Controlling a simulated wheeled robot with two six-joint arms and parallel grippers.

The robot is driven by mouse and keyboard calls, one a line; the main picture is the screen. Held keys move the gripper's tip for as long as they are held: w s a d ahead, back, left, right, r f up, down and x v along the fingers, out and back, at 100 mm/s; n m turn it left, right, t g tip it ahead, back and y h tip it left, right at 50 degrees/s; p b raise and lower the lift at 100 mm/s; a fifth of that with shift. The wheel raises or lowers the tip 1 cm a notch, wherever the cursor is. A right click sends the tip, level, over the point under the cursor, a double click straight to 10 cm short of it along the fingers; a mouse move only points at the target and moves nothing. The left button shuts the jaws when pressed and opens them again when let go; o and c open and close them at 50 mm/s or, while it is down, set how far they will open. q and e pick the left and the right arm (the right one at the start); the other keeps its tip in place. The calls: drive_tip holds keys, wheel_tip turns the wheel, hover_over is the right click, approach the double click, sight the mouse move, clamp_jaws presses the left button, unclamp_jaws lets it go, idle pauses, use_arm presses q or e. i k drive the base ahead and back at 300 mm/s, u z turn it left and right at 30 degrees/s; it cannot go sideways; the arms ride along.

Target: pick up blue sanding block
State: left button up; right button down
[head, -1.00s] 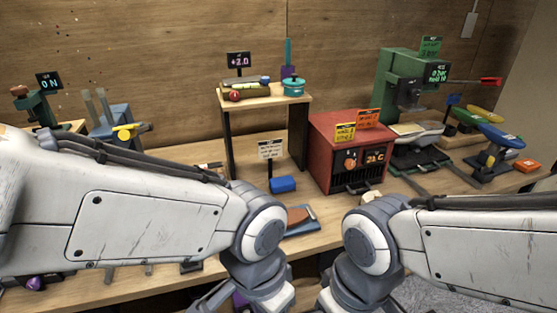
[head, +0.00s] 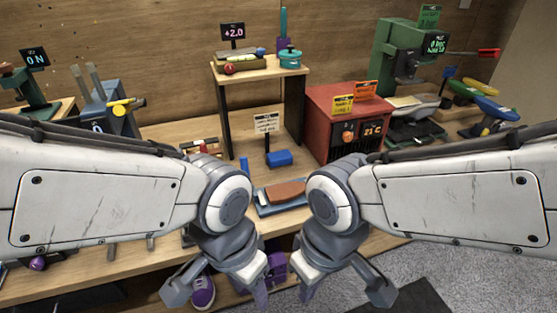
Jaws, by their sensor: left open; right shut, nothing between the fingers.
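The blue sanding block (head: 279,158) lies on the wooden workbench near its middle, at the foot of a small white sign. It is fully visible and nothing touches it. My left gripper (head: 260,291) hangs low at the bottom of the head view, in front of the bench edge; it is open and away from the block. My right gripper (head: 308,289) hangs beside it on the right, shut and empty, also well short of the block. The fingertips of both are only partly visible.
A brown pad on a blue-grey board (head: 264,208) lies between my arms and the block. The sign (head: 266,124) stands behind the block. A wooden shelf stand (head: 226,115) rises behind, a red heater box (head: 320,125) stands right. A purple shoe (head: 203,291) sits below the bench.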

sight(283, 158)
drive_tip(key=u, duration=0.2)
drive_tip(key=i, duration=1.1)
drive_tip(key=u, duration=0.05)
